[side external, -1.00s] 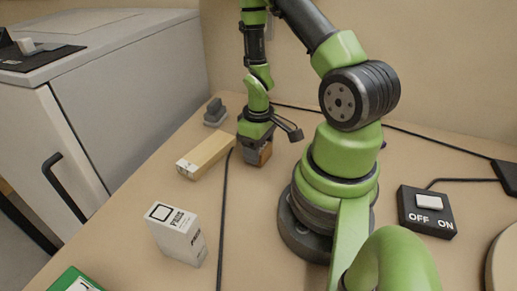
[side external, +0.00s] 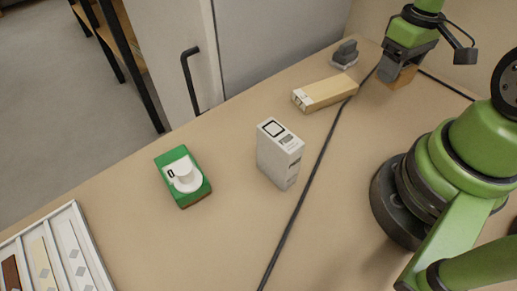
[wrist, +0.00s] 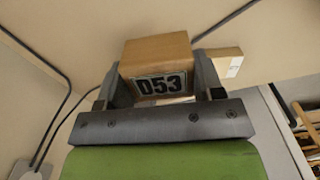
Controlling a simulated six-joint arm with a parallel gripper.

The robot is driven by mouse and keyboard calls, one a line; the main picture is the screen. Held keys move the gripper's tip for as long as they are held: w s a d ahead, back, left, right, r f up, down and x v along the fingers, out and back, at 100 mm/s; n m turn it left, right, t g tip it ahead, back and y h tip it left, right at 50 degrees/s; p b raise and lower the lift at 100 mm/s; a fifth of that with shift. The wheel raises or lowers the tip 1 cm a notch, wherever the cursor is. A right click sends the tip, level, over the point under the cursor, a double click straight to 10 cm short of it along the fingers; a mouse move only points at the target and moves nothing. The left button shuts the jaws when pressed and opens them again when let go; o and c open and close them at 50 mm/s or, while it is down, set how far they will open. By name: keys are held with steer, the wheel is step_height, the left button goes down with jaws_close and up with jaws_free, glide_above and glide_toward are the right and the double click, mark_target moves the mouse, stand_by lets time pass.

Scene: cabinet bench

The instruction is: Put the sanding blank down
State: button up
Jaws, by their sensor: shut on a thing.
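The sanding blank looks to be the tan wooden block (wrist: 157,55) with a dark "D53" label on its near face in the wrist view. My gripper (wrist: 159,78) is shut on it, one finger on each side. In the side view my gripper (side external: 394,76) points down at the far right of the bench, and the block (side external: 403,79) shows partly behind the fingers. The block is low, close to the bench top. I cannot tell whether it touches.
A long tan carton (side external: 325,93) lies just left of the block, with a grey fixture (side external: 345,53) behind. A black cable (side external: 308,190) runs past.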

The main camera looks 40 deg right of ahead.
step_height(320, 180, up, 5)
steer(key=shift+w+r, duration=0.1)
steer(key=shift+r, duration=0.05)
steer(key=w+a+n, duration=0.5)
steer(key=w+a, duration=0.2)
steer(key=a, duration=0.1)
steer(key=n, duration=0.9)
glide_above(238, 247)
steer(key=w+d, duration=0.9)
steer(key=d, duration=0.3)
steer(key=shift+w+d+f, duration=0.15)
steer(key=shift+f, duration=0.05)
steer(key=s+a+n, duration=0.6)
steer(key=s+a, duration=0.3)
steer(key=a, duration=0.3)
steer(key=f, duration=1.5)
steer(key=shift+s+a, duration=0.15)
steer(key=shift+a, duration=0.05)
steer(key=shift+f, duration=0.1)
